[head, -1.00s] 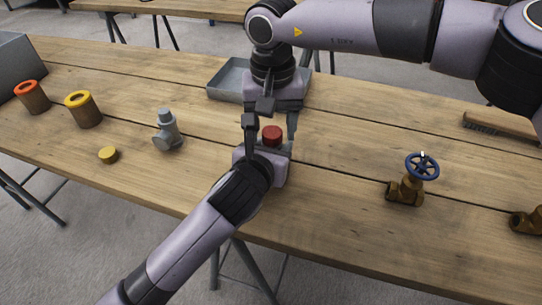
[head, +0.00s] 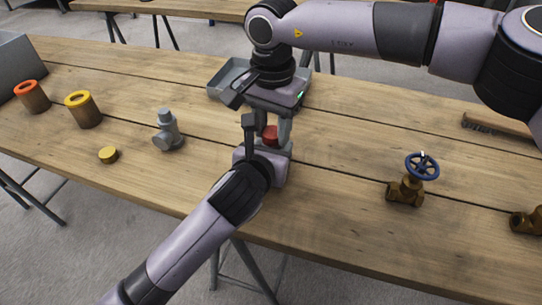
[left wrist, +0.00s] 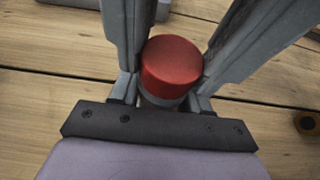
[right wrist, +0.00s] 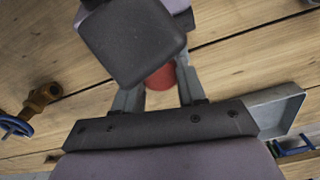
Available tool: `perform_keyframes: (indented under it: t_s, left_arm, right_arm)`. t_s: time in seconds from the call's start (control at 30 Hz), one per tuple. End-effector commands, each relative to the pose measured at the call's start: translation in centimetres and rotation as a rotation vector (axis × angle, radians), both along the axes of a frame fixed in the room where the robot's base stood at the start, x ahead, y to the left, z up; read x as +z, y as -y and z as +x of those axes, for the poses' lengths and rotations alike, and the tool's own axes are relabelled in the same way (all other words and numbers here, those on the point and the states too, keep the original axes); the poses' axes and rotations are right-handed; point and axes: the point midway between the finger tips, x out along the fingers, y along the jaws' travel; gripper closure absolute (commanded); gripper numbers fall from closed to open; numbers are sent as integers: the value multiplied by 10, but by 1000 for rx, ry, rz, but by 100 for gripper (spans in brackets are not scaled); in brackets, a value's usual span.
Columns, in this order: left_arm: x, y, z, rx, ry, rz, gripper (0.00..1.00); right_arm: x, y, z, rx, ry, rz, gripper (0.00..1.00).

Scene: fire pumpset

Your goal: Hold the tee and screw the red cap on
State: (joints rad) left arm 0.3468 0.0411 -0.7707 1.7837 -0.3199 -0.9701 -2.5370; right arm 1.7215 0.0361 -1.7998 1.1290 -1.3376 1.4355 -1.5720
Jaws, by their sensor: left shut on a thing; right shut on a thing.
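The red cap (head: 270,132) sits upright on top of the grey tee (left wrist: 160,101), of which only a sliver shows under the cap in the left wrist view. My left gripper (head: 264,150) comes in low from the front and is shut on the tee, mostly hiding it. My right gripper (head: 277,130) points down from above, its fingers on either side of the red cap and shut on it. The cap shows clearly in the left wrist view (left wrist: 171,66) and partly in the right wrist view (right wrist: 160,78), behind a dark block. Thread engagement cannot be seen.
A grey metal tray (head: 228,78) lies just behind the grippers. A brass valve with a blue handwheel (head: 422,166) stands to the right. A grey fitting (head: 167,132), a yellow cap (head: 108,155) and two brown cylinders with orange and yellow rims stand left. A brush (head: 500,124) lies far right.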

Motion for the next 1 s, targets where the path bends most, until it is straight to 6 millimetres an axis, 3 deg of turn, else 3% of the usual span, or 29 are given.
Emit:
perform_keyframes:
  t_s: [0.23, 0.6, 0.63, 0.7, 1.0]
  left_arm:
    - [-1, -1, 0, 2, -2, 1, 100]
    - [-1, -1, 0, 2, -3, 1, 100]
    - [-1, -1, 0, 2, -3, 1, 100]
    - [-1, -1, 0, 3, -2, 2, 100]
    - [-1, -1, 0, 2, -2, 1, 100]
  right_arm:
    - [0, 1, 0, -254, 0, -2, 96]
    - [0, 1, 0, -286, 0, -2, 96]
    - [0, 1, 0, -286, 0, -2, 50]
    - [0, 1, 0, -285, 0, -2, 34]
    - [2, 0, 0, -284, -1, -1, 34]
